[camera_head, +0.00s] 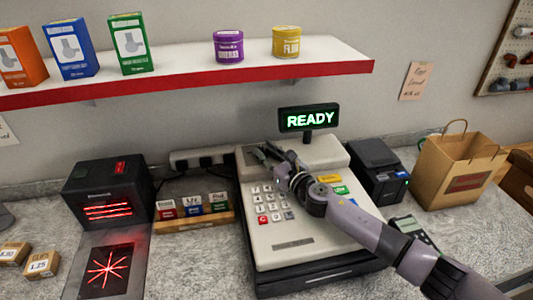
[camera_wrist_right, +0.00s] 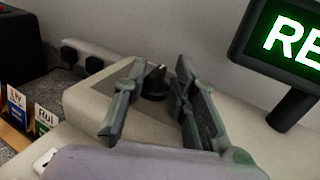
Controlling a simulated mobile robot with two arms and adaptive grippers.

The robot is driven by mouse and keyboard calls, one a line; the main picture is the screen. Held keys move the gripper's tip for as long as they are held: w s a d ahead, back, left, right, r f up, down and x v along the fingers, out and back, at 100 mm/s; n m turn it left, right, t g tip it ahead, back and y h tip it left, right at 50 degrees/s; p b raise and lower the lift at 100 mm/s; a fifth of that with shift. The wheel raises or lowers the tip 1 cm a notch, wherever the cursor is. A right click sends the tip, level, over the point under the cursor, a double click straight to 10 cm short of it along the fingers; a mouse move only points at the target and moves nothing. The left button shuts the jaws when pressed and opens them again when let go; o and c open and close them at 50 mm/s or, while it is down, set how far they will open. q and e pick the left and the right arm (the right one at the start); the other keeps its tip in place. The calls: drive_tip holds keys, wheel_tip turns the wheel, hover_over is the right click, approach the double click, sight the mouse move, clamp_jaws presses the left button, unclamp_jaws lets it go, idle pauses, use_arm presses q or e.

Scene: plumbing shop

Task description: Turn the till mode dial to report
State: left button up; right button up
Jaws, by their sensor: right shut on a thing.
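The till (camera_head: 262,232) is a cream cash register with a keypad, on the counter. Its mode dial (camera_wrist_right: 154,80) is a dark knob with a pale pointer mark on the till's upper left, seen in the right wrist view; its mode labels cannot be read. My right gripper (camera_head: 265,152) reaches over the keypad from the right. In the right wrist view its two fingers (camera_wrist_right: 160,70) stand on either side of the dial, shut on it. In the head view the gripper hides the dial. The till's display (camera_head: 309,118) reads READY in green. My left gripper is out of view.
A black scanner (camera_head: 108,192) with red light stands left of the till. A tray of small labelled boxes (camera_head: 192,220) sits between them. A black printer (camera_head: 376,172), a card terminal (camera_head: 412,230) and a paper bag (camera_head: 458,170) are to the right. A shelf (camera_head: 200,76) hangs above.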

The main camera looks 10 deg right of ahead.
drive_tip(key=shift+s+a+f, duration=0.1)
drive_tip(key=shift+a, duration=0.15)
clamp_jaws()
